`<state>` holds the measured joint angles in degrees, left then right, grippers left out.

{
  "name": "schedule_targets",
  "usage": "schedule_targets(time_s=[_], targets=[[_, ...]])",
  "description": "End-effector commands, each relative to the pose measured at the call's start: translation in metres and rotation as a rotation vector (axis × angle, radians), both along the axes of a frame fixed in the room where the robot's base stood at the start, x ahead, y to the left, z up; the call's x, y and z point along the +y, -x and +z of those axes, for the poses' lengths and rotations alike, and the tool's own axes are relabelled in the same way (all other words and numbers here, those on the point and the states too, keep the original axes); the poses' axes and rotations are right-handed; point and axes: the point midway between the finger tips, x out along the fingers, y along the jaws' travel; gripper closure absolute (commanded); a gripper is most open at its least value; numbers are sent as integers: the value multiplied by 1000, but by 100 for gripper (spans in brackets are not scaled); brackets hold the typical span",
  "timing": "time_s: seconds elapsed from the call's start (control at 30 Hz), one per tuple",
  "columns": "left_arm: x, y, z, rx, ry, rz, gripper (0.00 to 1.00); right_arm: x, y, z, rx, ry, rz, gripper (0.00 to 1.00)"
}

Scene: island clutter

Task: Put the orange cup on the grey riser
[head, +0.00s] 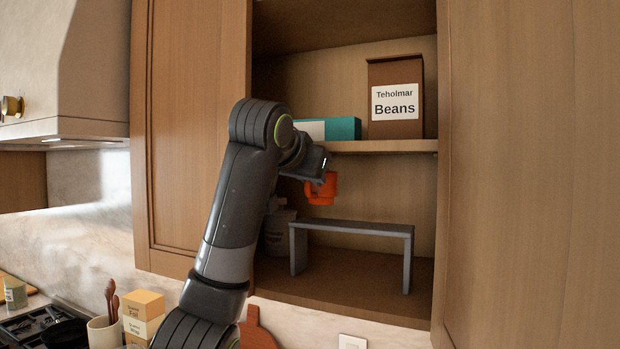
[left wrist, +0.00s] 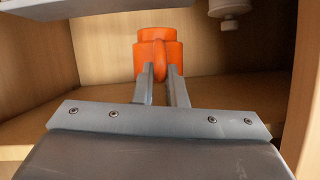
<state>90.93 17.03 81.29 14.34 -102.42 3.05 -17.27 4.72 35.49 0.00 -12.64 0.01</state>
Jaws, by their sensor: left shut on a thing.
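The orange cup (head: 322,190) is in the open cupboard, held upright in the head view. My left gripper (head: 314,178) reaches in from the left and is shut on the cup. In the left wrist view the two fingers close on the handle of the orange cup (left wrist: 157,47). The grey riser (head: 352,227) is a low bench on the lower shelf. In the head view the cup appears above its left part, with a visible gap; how they line up in depth is unclear. My right gripper is not in view.
The upper shelf (head: 385,146) holds a brown beans box (head: 396,98) and a teal box (head: 344,128). The riser top looks bare. Cupboard side walls bound the space.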

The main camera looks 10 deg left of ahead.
Motion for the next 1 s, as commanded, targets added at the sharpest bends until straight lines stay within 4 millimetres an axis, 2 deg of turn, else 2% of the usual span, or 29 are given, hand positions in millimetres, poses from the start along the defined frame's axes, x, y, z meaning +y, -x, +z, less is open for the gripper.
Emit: schedule_targets(time_s=[0.17, 0.43, 0.87, 0.9, 1.0], targets=[[-1, -6, -2, -3, 0, -1, 100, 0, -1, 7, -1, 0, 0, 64], [-1, -6, -28, -3, 0, -1, 100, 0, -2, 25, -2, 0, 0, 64], [-1, -5, -37, -4, -1, 0, 100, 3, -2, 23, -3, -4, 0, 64], [-1, -6, -37, -2, 0, 0, 85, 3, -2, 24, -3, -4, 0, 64], [-1, -6, -37, -1, 0, 0, 72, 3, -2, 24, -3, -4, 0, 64]])
